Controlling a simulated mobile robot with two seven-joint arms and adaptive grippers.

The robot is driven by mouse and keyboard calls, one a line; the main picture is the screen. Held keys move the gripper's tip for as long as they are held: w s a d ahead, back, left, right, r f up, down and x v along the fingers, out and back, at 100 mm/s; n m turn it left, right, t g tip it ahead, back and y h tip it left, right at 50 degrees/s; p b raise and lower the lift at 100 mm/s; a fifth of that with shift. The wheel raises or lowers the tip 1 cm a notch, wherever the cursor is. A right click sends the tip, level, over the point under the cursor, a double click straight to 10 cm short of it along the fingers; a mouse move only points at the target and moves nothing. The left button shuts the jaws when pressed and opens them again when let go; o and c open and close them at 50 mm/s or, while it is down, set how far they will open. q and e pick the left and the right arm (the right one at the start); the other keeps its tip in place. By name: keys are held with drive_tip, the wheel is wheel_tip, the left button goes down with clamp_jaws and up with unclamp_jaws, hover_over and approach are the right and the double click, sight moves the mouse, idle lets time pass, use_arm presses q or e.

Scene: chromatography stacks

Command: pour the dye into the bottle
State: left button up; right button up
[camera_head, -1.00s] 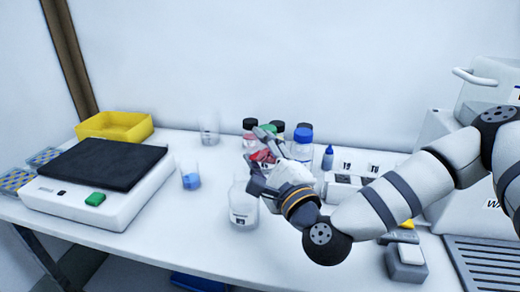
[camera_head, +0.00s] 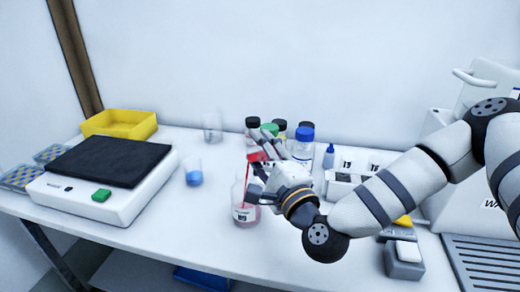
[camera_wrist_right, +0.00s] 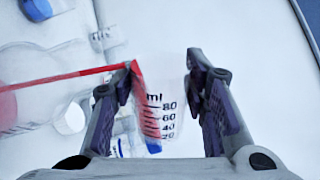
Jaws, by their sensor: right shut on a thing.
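My right gripper (camera_head: 264,164) is shut on a small clear beaker with red dye (camera_wrist_right: 165,95), marked in ml, which shows between the two fingers in the right wrist view. The beaker is tilted, and a thin red stream runs from it to the left in that view. In the head view the stream drops into the clear bottle (camera_head: 245,214), which stands upright on the table and has pink liquid in its lower part. The bottle also shows at the left of the right wrist view (camera_wrist_right: 25,100). The gripper partly hides the beaker in the head view. My left gripper is not in view.
Several capped bottles (camera_head: 303,146) stand close behind the gripper. A beaker with blue liquid (camera_head: 193,176) and an empty one (camera_head: 212,128) stand left of the bottle. A black-topped device (camera_head: 105,165) and a yellow tray (camera_head: 120,125) are farther left. The front table strip is clear.

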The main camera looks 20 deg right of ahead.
drive_tip(key=shift+a+r+n, duration=0.1)
drive_tip(key=shift+r+n, duration=0.2)
drive_tip(key=shift+r, duration=0.05)
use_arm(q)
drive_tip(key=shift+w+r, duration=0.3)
use_arm(e)
drive_tip(key=shift+f, duration=0.15)
drive_tip(key=shift+a+n+p, duration=0.15)
drive_tip(key=shift+n+p, duration=0.15)
drive_tip(key=shift+n, duration=0.4)
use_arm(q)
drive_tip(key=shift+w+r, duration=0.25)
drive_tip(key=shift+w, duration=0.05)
